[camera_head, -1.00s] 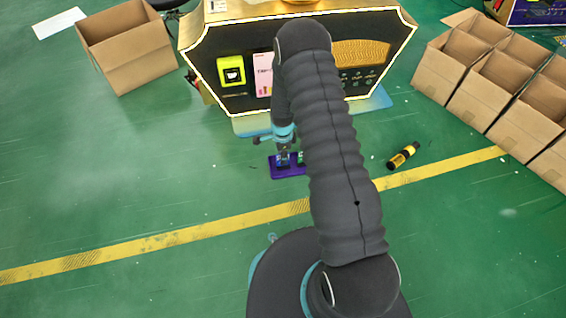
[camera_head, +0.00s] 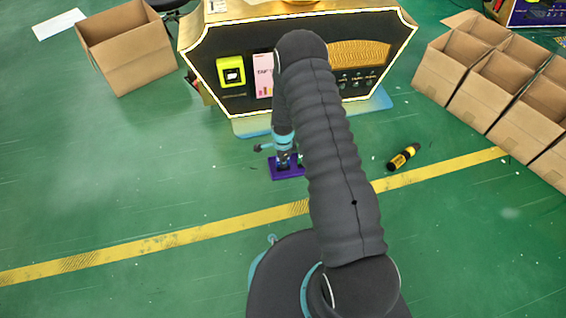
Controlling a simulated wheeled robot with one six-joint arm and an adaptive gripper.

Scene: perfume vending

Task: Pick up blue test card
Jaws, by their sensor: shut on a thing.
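My gripper (camera_head: 284,163) is at the purple holder (camera_head: 286,174), which lies in front of the vending machine. The gripper points down and is shut on the blue test card, at the holder. The card is very small here and mostly hidden by the fingers, so I cannot tell whether it is clear of the holder. My arm covers the holder's right side.
The black and gold vending machine (camera_head: 240,100) stands just behind, with a yellow-green panel. A black and yellow cylinder (camera_head: 403,157) lies to the right. Open cardboard boxes stand at upper left (camera_head: 135,62) and right (camera_head: 500,85). The green floor at left is clear.

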